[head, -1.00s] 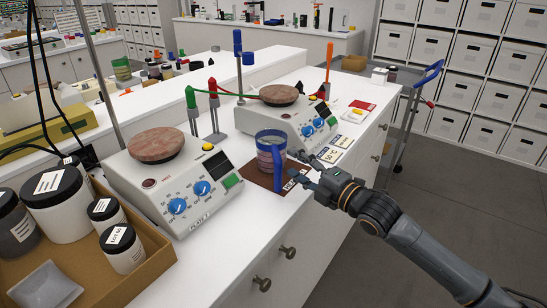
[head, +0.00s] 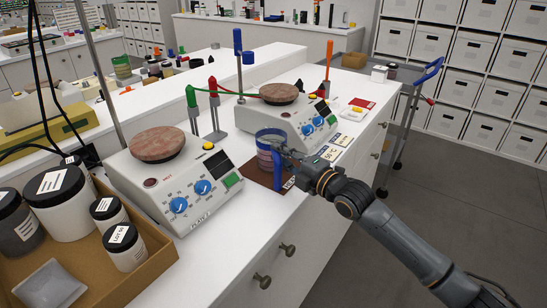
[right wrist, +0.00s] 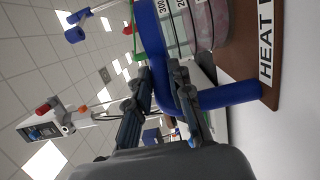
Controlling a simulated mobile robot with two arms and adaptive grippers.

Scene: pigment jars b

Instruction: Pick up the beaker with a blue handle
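The beaker (head: 264,158) is clear glass with a blue rim band, pinkish contents and a blue handle (head: 277,180). It stands upright on a brown mat (head: 256,173) between the two hot plates. In the right wrist view the beaker (right wrist: 208,22) shows volume marks, and its blue handle (right wrist: 228,95) is close up. My right gripper (head: 288,156) is at the handle side of the beaker. Its fingers (right wrist: 163,78) are apart, with part of the handle at the gap between them; whether they touch it I cannot tell. My left gripper is out of view.
One hot plate (head: 170,185) stands left of the beaker, another (head: 290,122) behind it. Clamp stands with red and green grips (head: 213,105) rise between them. A cardboard tray of jars (head: 150,262) is at the lower left. The bench front right of the mat is clear.

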